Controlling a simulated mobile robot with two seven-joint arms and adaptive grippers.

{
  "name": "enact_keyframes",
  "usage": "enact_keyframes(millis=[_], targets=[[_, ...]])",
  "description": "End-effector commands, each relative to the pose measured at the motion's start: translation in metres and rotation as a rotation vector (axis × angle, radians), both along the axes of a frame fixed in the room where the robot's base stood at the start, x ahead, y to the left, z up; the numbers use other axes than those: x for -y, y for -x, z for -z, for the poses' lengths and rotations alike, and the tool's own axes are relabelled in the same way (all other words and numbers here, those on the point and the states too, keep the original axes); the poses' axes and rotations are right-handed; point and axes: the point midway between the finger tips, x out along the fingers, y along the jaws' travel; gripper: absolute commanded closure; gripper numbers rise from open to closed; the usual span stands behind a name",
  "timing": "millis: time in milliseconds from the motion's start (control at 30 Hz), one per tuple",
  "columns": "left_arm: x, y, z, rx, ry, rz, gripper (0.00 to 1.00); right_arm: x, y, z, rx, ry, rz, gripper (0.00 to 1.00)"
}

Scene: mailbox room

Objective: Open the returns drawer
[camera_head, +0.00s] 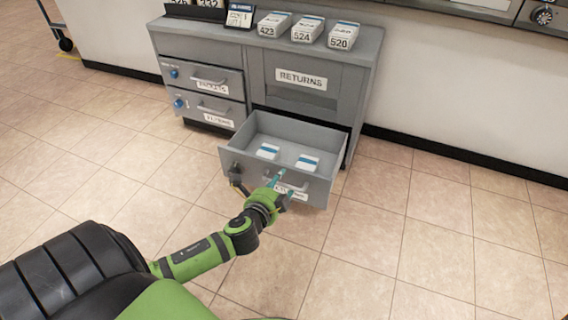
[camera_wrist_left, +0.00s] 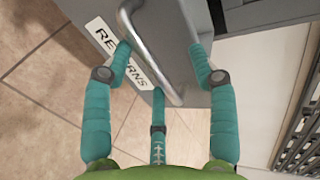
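The returns drawer (camera_head: 238,158) is a grey drawer at the lower right of the cabinet. It stands pulled well out, with two small white and blue items inside. Its front carries a metal handle (camera_wrist_left: 150,50) and a white RETURNS label (camera_wrist_left: 117,55), both seen close in the left wrist view. My left gripper (camera_head: 272,184) is at the drawer front. In the left wrist view its teal fingers (camera_wrist_left: 160,75) are spread apart, with the handle between them; firm contact cannot be told. My right gripper is not in view.
The grey cabinet (camera_head: 205,50) stands against the wall, with two shut drawers (camera_head: 203,79) at its left. Several numbered boxes (camera_head: 306,29) sit on top. A larger RETURNS sign (camera_head: 301,79) is above the open drawer. The tiled floor (camera_head: 400,240) around is clear.

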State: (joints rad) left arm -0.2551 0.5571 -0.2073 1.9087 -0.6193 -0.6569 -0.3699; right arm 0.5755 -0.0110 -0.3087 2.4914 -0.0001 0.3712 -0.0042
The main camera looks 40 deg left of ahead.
Motion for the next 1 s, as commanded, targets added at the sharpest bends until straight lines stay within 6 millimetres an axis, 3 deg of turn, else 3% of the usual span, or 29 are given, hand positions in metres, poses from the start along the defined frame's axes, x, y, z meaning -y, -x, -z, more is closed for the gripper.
enact_keyframes(millis=[33, 233, 400, 433, 1000], targets=[[0.002, -0.02, -0.079, 0.148, -0.037, 0.023, 0.57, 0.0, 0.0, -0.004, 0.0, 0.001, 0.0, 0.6], [0.003, -0.02, -0.088, 0.146, -0.036, 0.024, 0.57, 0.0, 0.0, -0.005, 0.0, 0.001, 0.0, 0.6], [0.003, -0.02, -0.088, 0.148, -0.036, 0.026, 0.57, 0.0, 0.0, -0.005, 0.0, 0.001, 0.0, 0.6], [-0.003, -0.002, -0.013, -0.015, -0.015, 0.004, 0.57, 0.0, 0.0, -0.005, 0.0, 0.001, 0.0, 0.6], [0.007, 0.033, -0.012, -0.031, -0.001, -0.001, 0.57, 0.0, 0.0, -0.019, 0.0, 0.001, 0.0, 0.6]])
